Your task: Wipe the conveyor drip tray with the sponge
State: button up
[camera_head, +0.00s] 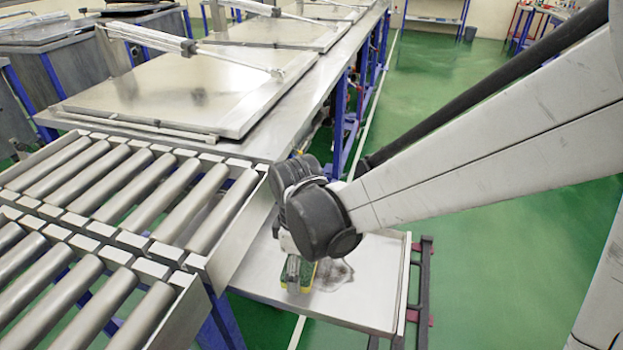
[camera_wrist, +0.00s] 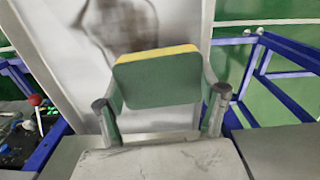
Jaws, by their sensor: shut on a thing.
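The sponge (camera_head: 297,273) is yellow with a green scrub face, which fills the middle of the wrist view (camera_wrist: 158,80). My gripper (camera_wrist: 160,112) is shut on it, with one finger at each side. The drip tray (camera_head: 378,290) is a shallow metal tray with a raised rim, to the right of the roller conveyor. The sponge is over the tray's left half; whether it touches the tray I cannot tell. A dark grey stain (camera_head: 334,274) is on the tray just right of the sponge. It also shows beyond the sponge in the wrist view (camera_wrist: 128,28). My arm hides part of the tray's far side.
The roller conveyor (camera_head: 150,190) runs along the left, its side wall close to the tray. A metal table with flat lids (camera_head: 190,85) stands behind. A dark rail (camera_head: 424,290) runs by the tray's right side. Green floor lies open to the right.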

jog(key=shift+r+p, duration=0.8)
jog(key=shift+r, duration=0.75)
